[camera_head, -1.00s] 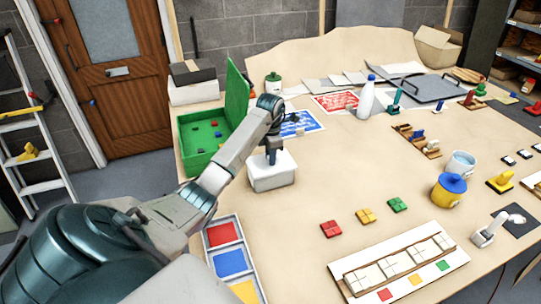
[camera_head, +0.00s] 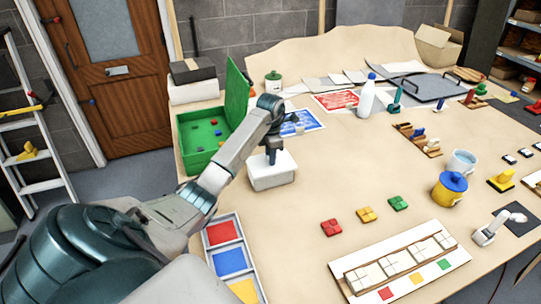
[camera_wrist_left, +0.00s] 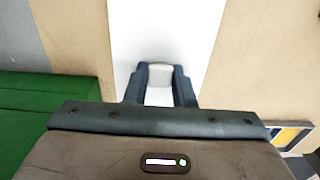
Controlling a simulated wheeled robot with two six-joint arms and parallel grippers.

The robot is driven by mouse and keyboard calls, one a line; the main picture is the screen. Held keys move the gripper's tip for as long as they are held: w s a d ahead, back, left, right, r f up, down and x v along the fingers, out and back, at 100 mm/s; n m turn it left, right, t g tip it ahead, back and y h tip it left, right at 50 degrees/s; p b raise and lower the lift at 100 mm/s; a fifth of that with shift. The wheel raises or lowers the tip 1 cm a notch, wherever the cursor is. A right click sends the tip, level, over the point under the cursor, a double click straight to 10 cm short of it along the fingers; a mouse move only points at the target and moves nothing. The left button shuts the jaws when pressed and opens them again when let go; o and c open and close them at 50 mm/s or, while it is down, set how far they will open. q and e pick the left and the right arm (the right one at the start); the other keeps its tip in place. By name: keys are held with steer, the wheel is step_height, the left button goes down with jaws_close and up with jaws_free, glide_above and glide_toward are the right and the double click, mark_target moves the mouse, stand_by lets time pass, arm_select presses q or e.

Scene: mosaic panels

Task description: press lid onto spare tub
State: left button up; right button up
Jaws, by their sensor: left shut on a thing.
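The white spare tub (camera_head: 274,183) stands on the table near the green box. A white lid (camera_wrist_left: 165,25) fills the middle of the left wrist view, under my left gripper (camera_wrist_left: 158,88). The gripper is shut on a pale knob (camera_wrist_left: 159,74) at the lid's middle. In the head view my left gripper (camera_head: 271,158) points straight down at the top of the tub, and the lid lies level there. Whether the lid's rim is fully seated is too small to tell. My right gripper is not in view.
An open green box (camera_head: 196,158) with small tiles stands just left of the tub. A tray of coloured tiles (camera_head: 240,243) lies nearer. Bare table lies right of the tub.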

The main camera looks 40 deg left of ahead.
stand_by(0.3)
arm_select(q)
steer(key=o, duration=1.5)
steer(key=shift+r+p, duration=0.75)
steer(key=shift+r, duration=0.5)
steer(key=shift+r+p, duration=1)
steer(key=shift+r, duration=0.75)
steer(key=shift+r+p, duration=0.3)
steer(key=shift+r, duration=0.25)
